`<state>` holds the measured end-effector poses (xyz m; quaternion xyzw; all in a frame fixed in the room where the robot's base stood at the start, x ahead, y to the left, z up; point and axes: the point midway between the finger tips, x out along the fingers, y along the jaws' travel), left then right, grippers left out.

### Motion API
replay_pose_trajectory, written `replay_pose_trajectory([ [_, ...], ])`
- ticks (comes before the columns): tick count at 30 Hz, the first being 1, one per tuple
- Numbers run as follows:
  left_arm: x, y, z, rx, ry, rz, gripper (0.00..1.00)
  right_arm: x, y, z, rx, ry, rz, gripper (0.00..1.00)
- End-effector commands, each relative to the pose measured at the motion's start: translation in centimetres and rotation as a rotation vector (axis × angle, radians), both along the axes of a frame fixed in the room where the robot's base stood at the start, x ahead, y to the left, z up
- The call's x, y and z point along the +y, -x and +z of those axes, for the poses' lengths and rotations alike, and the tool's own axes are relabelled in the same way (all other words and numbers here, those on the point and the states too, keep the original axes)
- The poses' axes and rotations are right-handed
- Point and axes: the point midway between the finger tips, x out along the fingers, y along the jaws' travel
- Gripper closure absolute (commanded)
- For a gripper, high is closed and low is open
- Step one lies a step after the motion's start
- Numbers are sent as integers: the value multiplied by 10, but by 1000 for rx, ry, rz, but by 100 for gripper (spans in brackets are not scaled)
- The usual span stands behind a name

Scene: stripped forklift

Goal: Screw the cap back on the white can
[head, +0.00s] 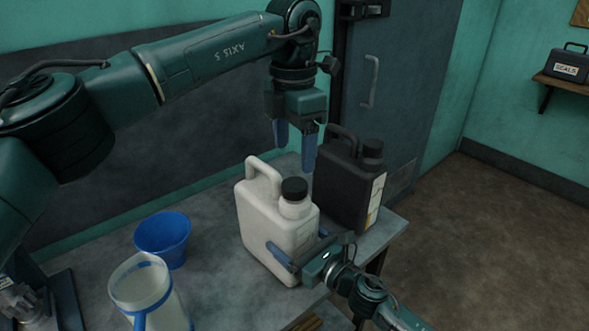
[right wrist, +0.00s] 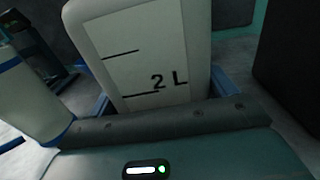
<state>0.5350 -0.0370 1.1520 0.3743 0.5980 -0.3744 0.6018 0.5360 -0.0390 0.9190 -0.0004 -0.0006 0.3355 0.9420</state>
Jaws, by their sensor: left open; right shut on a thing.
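The white can (head: 262,235) stands upright on the grey table, its handle on the left and its neck on the right. The black cap (head: 294,187) sits on the can's neck; I cannot tell how tight it is. My left gripper (head: 295,148) points down, open and empty, above the cap and apart from it. My right gripper (head: 300,256) is shut on the lower body of the white can. In the right wrist view the can (right wrist: 148,50) shows a "2 L" mark between the blue fingers. The cap is out of that view.
A dark can (head: 343,185) with its own cap stands close behind right. A grey door is behind. A "SEALS" box (head: 568,66) sits on a shelf.

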Motion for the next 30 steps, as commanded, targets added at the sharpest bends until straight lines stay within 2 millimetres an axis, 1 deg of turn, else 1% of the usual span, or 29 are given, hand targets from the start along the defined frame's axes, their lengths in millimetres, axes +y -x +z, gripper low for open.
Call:
replay_pose_trajectory([
  [1,-1,0,11,-2,1,-1,28,0,2,-4,6,6,3,80],
  [3,-1,1,23,1,2,-3,28,1,2,-4,6,6,3,80],
  [7,-2,2,38,4,2,-5,28,1,2,-5,6,5,3,80],
  [12,-2,3,45,7,1,-8,28,1,2,-5,6,5,3,80],
  [19,-3,3,45,8,2,-8,28,1,2,-5,8,5,3,80],
  [20,-3,3,45,8,2,-8,28,1,2,-5,8,5,4,15],
  [25,-3,3,44,8,2,-8,28,1,1,-3,5,3,3,1],
  [30,-3,3,44,8,2,-9,28,1,1,-2,3,1,2,0],
])
